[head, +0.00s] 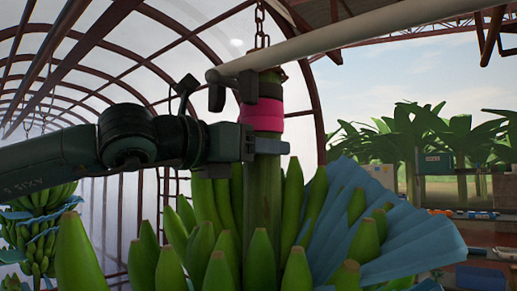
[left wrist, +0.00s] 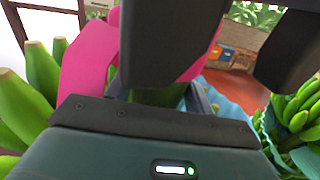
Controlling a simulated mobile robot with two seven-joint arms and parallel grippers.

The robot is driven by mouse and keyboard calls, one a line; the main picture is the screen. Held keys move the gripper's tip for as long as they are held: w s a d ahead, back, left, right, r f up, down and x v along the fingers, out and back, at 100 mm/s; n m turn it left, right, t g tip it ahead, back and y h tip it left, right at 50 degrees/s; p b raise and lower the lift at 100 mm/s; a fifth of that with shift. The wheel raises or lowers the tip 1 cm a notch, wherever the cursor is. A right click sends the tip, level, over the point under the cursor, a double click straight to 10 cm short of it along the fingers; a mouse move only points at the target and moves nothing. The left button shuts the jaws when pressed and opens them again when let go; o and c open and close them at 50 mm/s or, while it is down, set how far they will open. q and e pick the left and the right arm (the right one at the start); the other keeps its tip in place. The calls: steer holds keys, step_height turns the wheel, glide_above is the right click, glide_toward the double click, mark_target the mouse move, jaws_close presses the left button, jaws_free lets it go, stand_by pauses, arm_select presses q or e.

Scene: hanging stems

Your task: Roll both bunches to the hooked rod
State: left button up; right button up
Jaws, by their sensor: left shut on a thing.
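A large green banana bunch (head: 260,245) hangs in the middle of the head view from a chain (head: 261,28). Its thick green stem (head: 262,185) carries a bright pink band (head: 262,115), which also shows in the left wrist view (left wrist: 88,65). My left gripper (head: 268,145) is shut on the stem just below the band. A pale rod (head: 380,28) with dark fittings at its left end crosses close to the stem top; I cannot tell whether it touches. Another green bunch (head: 38,235) hangs at the far left. My right gripper is not in view.
Blue sheeting (head: 385,225) lies among the bananas on the right of the middle bunch. Arched frame ribs (head: 315,90) stand behind. Benches with blue boxes (head: 434,163) are at the right, with banana plants (head: 410,135) beyond.

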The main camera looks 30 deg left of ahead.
arm_select(q)
steer(key=shift+a, duration=0.1)
steer(key=shift+c, duration=1)
steer(key=shift+w+a+r, duration=0.1)
steer(key=shift+w+a, duration=0.05)
steer(key=shift+a, duration=1.25)
steer(key=o, duration=1.3)
steer(key=shift+d, duration=0.1)
steer(key=shift+o, duration=0.2)
steer(key=b, duration=0.4)
glide_above(164, 193)
steer(key=w, duration=0.2)
steer(key=shift+s+a, duration=0.35)
steer(key=shift+s, duration=0.4)
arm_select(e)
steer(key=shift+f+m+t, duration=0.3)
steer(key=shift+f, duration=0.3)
